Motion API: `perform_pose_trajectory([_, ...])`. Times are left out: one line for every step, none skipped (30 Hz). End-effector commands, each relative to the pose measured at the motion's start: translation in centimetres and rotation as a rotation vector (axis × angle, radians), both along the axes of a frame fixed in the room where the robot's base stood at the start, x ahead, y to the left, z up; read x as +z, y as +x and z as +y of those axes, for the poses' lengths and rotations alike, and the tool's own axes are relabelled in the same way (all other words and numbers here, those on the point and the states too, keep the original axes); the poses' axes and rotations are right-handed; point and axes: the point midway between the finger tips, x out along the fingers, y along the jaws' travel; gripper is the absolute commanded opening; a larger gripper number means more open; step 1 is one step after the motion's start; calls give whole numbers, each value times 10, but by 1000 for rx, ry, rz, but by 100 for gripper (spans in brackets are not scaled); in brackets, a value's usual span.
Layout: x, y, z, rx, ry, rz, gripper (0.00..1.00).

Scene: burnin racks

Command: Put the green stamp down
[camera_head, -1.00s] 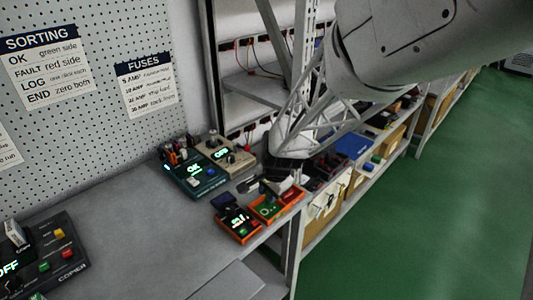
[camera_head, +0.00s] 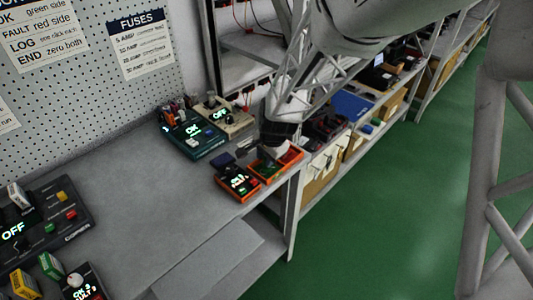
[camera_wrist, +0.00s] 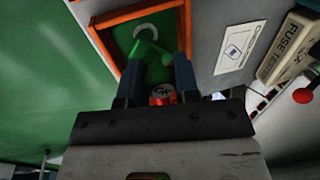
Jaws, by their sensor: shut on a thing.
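My gripper (camera_head: 274,152) is over the orange-rimmed tray (camera_head: 293,155) near the bench's front right corner. In the wrist view its dark fingers (camera_wrist: 159,62) point into that tray, which has a green floor with a pale curved mark (camera_wrist: 146,30). In the head view the stamp is hidden by my gripper.
A second orange tray (camera_head: 249,193) with a lit counter sits beside it. A dark OFF console (camera_head: 62,215) is at left. The middle of the grey bench is clear.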

Motion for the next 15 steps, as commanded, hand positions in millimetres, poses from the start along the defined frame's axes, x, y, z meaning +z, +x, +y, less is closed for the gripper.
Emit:
perform_pose_trajectory([-2,0,0,0,0,0,14])
perform_pose_trajectory([-3,0,0,0,0,0,14])
perform_pose_trajectory([-3,0,0,0,1,-1,14])
perform_pose_trajectory([-3,0,0,0,1,-1,14])
perform_pose_trajectory([-3,0,0,0,1,-1,14])
perform_pose_trajectory([-3,0,0,0,1,-1,14])
perform_pose_trajectory([-3,0,0,0,1,-1,14])
perform_pose_trajectory([-3,0,0,0,1,-1,14])
perform_pose_trajectory([-3,0,0,0,1,-1,14])
perform_pose_trajectory([-3,0,0,0,1,-1,14])
perform_pose_trajectory([-3,0,0,0,1,-1,14])
perform_pose_trajectory([-4,0,0,0,0,0,14])
perform_pose_trajectory([-5,0,0,0,0,0,14])
perform_pose_trajectory([-5,0,0,0,0,0,14])
perform_pose_trajectory([-6,0,0,0,0,0,14])
